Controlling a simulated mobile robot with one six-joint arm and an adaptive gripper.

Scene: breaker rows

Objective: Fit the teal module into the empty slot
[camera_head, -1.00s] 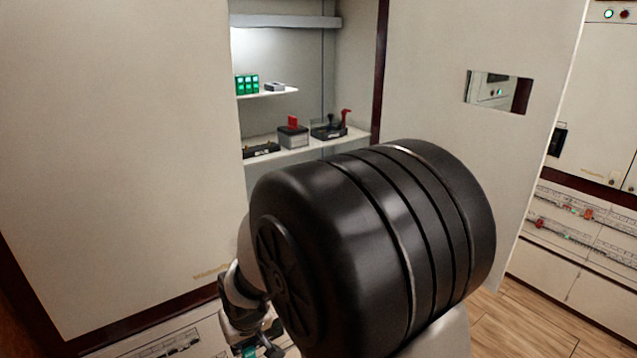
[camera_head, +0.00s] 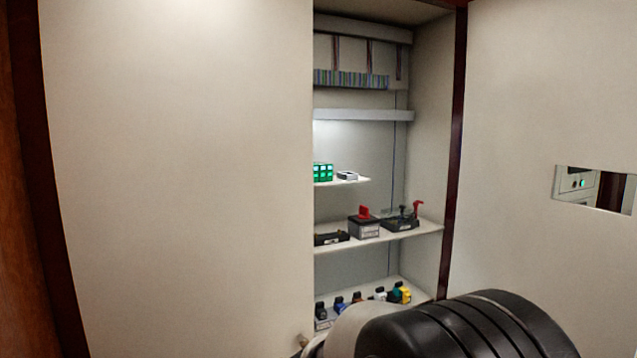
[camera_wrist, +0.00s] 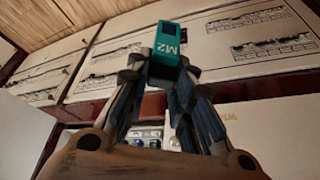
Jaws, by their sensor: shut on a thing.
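A teal module (camera_wrist: 170,46) marked M2 is at the top middle of the wrist view. My gripper (camera_wrist: 160,72) is shut on it, with the fingers on either side of its lower end. Behind it are light panels with rows of drawn breakers (camera_wrist: 266,18); I cannot make out an empty slot there. In the head view, my black arm link fills the lower right, and the gripper and the module are out of sight.
An open cabinet holds shelves (camera_head: 430,228) with a green block (camera_head: 323,172), a grey box with a red top (camera_head: 364,222) and a black tray (camera_head: 400,224). Several coloured items (camera_head: 400,293) stand on the bottom shelf. Flat pale panels (camera_head: 180,180) flank the opening.

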